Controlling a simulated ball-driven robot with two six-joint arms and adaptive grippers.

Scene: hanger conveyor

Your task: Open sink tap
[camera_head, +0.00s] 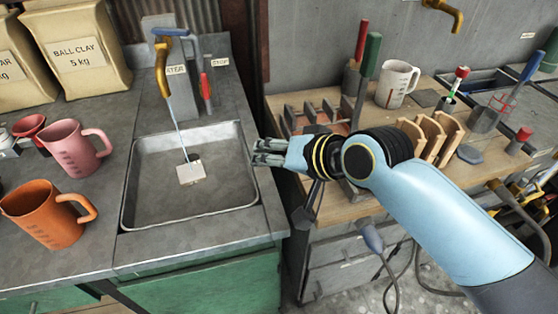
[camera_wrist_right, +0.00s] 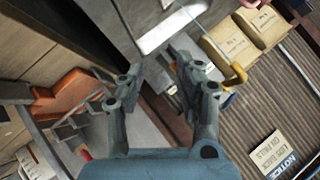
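The sink tap has a brass spout (camera_head: 162,72) and a blue lever (camera_head: 170,32) on a grey post at the back of the metal sink (camera_head: 150,205). A thin pale line, seemingly water, runs from the spout to a small light square (camera_head: 191,172) in the basin. My right gripper (camera_head: 260,152) is over the sink's right rim, pointing left, well apart from the tap. In the right wrist view its fingers (camera_wrist_right: 152,78) are spread with nothing between them. The brass spout also shows there (camera_wrist_right: 237,75), beyond the right finger. My left gripper is not in view.
A red-handled lever (camera_head: 205,88) stands right of the tap by a STOP label. An orange mug (camera_head: 42,215) and pink mug (camera_head: 70,148) stand left of the sink. A wooden bench (camera_head: 345,210) with tools and a white mug (camera_head: 396,84) is at the right.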

